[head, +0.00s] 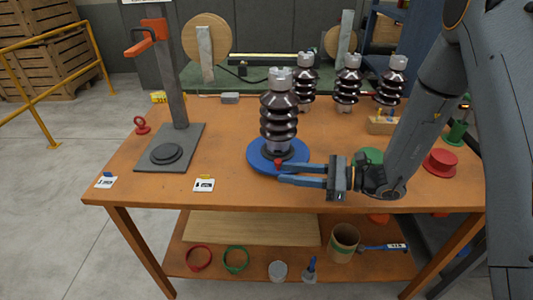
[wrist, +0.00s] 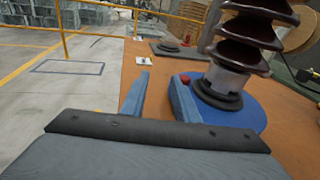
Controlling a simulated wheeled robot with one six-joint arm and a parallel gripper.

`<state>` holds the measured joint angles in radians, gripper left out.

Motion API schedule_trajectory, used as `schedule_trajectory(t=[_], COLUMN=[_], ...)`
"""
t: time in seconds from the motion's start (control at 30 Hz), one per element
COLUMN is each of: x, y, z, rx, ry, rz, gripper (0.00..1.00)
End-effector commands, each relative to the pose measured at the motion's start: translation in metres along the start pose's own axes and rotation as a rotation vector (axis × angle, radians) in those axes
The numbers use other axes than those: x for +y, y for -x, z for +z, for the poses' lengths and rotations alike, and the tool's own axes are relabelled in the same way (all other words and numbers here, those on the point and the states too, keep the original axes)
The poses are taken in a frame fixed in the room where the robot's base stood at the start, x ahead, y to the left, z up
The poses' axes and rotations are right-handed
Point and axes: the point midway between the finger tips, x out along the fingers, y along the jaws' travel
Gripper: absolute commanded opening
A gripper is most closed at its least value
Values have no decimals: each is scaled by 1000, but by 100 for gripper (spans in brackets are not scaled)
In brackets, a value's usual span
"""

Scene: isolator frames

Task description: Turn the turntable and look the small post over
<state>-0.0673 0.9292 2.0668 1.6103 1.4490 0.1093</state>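The small post (head: 278,115), a dark brown ribbed insulator with a grey metal cap, stands upright on the blue turntable (head: 254,158). In the wrist view its lower part (wrist: 245,50) shows at the right, on the blue disc (wrist: 245,115); its top is cut off. A red knob (head: 278,163) sits at the disc's front edge; it also shows in the wrist view (wrist: 185,79). My gripper (head: 281,174) is open with nothing between its blue fingers. Its fingertips are at the disc's front edge, close by the knob; I cannot tell whether they touch.
Several similar posts (head: 348,85) stand behind on the bench (head: 225,125). A grey stand with an orange handle (head: 170,75) is at the left. A red flanged part (head: 440,162) and a wooden block (head: 382,126) lie right. The bench's front left is mostly clear, with small cards.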

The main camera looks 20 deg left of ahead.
Motion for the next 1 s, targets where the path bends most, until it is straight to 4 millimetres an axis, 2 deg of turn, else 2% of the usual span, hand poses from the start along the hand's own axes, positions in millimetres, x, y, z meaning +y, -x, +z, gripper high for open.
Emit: schedule_trajectory(t=[0.1,0.2,0.47,1.0], x=[-21,-32,-40,-51], y=[-4,-5,-8,-75], z=[-1,-2,-3,5], rx=[-65,-95,-114,-112], ry=[-36,-44,-47,-46], rz=[-90,-137,-171,-168], gripper=[28,28,28,28])
